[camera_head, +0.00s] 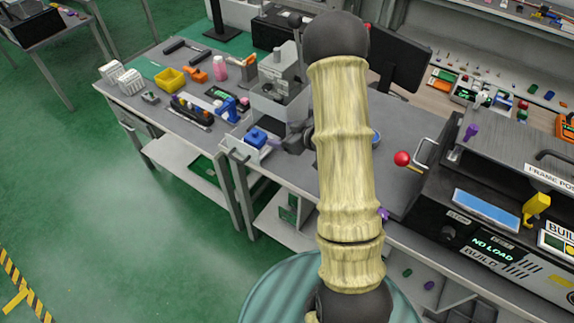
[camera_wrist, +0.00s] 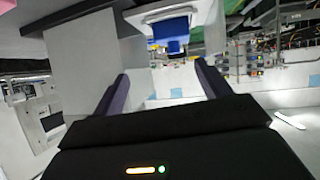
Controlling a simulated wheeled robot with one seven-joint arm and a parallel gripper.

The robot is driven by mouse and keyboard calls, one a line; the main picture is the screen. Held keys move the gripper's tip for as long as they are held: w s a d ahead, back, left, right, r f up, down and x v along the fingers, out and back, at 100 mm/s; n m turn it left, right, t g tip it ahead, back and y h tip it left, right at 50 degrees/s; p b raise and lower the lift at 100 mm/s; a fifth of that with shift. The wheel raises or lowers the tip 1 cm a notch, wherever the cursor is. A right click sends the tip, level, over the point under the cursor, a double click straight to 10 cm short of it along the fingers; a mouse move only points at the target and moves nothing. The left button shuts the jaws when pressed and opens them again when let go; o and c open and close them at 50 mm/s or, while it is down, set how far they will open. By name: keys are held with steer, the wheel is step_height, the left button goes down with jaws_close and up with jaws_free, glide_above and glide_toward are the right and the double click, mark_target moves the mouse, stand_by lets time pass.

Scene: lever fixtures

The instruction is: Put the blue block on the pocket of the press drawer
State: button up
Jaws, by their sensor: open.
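The blue block (camera_head: 256,137) sits on the pale press drawer (camera_head: 246,152), which sticks out from the front of the grey press (camera_head: 278,80). Whether the block is seated flat in the pocket cannot be told, as the block hides it. My gripper (camera_head: 276,143) is just right of the drawer, with its fingers pointing at it. In the wrist view the block (camera_wrist: 171,33) and the drawer (camera_wrist: 160,13) appear upside down beyond the fingertips. The fingers (camera_wrist: 162,84) are wide apart with nothing between them, clear of the block.
A blue clamp-like tool (camera_head: 228,108), a yellow bin (camera_head: 171,80) and a pink bottle (camera_head: 220,68) stand on the bench left of the press. A black machine with a red-knobbed lever (camera_head: 402,158) stands at the right.

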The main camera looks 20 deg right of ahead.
steer(key=s+a+r+m+g+h, duration=0.2)
steer(key=s+r, duration=0.1)
steer(key=s, duration=0.4)
steer(key=s+a+r+m+g+h, duration=0.2)
steer(key=s+r+g, duration=0.1)
steer(key=s, duration=0.4)
steer(key=s+a+r+m+g+h, duration=0.1)
steer(key=s+a+r+m+g, duration=0.1)
steer(key=s, duration=0.5)
steer(key=shift+s+a+r+g+h, duration=0.4)
steer(key=shift+a+r+g, duration=0.1)
steer(key=shift+r+g, duration=0.25)
steer(key=shift+c, duration=0.3)
